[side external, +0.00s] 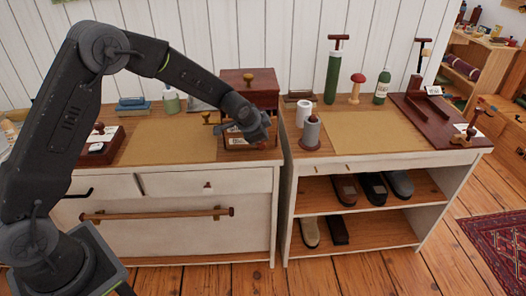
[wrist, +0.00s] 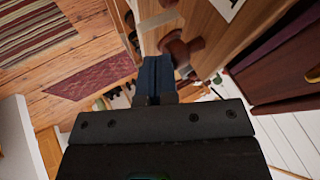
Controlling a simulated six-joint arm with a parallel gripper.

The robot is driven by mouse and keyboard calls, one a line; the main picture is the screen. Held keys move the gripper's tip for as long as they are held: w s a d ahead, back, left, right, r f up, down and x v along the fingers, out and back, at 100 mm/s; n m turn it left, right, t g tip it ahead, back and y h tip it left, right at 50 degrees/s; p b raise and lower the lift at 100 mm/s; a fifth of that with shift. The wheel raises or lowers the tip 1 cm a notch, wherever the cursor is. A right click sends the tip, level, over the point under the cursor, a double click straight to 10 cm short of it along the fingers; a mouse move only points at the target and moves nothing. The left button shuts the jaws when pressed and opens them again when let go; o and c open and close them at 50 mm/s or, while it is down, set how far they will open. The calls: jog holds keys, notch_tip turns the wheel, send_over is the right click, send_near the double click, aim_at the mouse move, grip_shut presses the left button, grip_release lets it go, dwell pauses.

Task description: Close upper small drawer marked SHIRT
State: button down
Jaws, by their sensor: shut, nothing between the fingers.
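Contact with the knob cannot be told. Which drawer is the SHIRT one, and how far it is out, is unclear.
Left of the chest stand a brass-coloured knobbed object (side external: 208,118), a bottle (side external: 171,102) and a dark red box (side external: 98,145). A white cup (side external: 303,113) and a grey spool (side external: 311,133) stand to the right. The brown mat (side external: 165,138) is clear.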

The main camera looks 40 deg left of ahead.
jog(key=s+d+r, duration=0.4)
jog(key=s+r, duration=0.4)
jog(key=s, duration=0.1)
jog(key=w+a+f, duration=0.3)
jog(key=w+f, duration=0.5)
jog(key=w, duration=0.1)
jog(key=shift+a, duration=0.3)
dwell(0.3)
jog(key=shift+w+a+r, duration=0.1)
jog(key=shift+w+a, duration=1.45)
jog(key=shift+a, duration=0.1)
